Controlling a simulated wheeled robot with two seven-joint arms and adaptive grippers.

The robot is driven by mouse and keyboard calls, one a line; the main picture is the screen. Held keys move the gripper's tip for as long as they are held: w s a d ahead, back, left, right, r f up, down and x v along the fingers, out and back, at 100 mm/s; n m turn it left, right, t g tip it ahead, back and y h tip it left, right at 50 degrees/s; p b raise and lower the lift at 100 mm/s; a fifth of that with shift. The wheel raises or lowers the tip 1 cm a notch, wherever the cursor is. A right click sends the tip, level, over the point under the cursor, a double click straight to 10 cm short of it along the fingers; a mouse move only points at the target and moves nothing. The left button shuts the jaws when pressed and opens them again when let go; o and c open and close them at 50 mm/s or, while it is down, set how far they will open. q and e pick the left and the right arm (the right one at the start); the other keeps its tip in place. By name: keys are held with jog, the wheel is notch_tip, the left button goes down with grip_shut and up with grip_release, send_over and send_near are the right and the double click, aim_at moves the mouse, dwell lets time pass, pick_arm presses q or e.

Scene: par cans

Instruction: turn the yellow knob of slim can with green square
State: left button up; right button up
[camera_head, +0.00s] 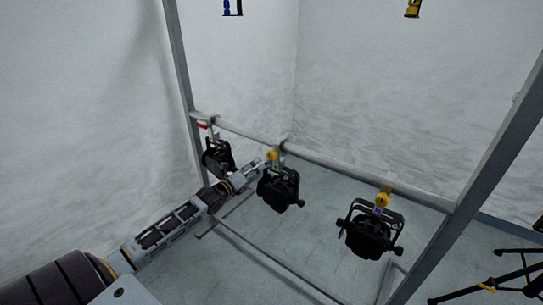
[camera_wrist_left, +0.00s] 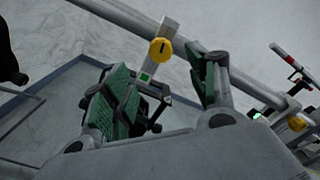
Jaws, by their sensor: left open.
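The slim can with the green square (camera_head: 281,189) is black and hangs from the rail in the middle of the head view. Its yellow knob (camera_head: 271,155) sits on the clamp just under the rail. In the left wrist view the yellow knob (camera_wrist_left: 160,50) shows on a grey bracket, with the green square (camera_wrist_left: 145,78) below it. My left gripper (camera_wrist_left: 165,72) has green pads and is open, with its fingers to either side of the bracket and the knob between and beyond them. In the head view my left gripper (camera_head: 258,171) is beside this can. My right gripper is out of view.
A horizontal grey rail (camera_head: 330,168) runs between two uprights. Another black can (camera_head: 218,158) hangs to the left, and one (camera_head: 370,236) to the right with its own yellow knob (camera_head: 381,199). A black stand (camera_head: 505,285) is at lower right.

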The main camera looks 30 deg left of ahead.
aim_at(269, 156)
pick_arm(q)
jog(key=shift+w+d, duration=0.15)
jog(key=shift+w, duration=1.9)
jog(key=shift+w+d, duration=0.15)
jog(key=shift+w, duration=1.85)
jog(key=shift+w+d, duration=0.15)
jog(key=shift+w, duration=1.9)
jog(key=shift+c, duration=0.2)
jog(key=c, duration=1)
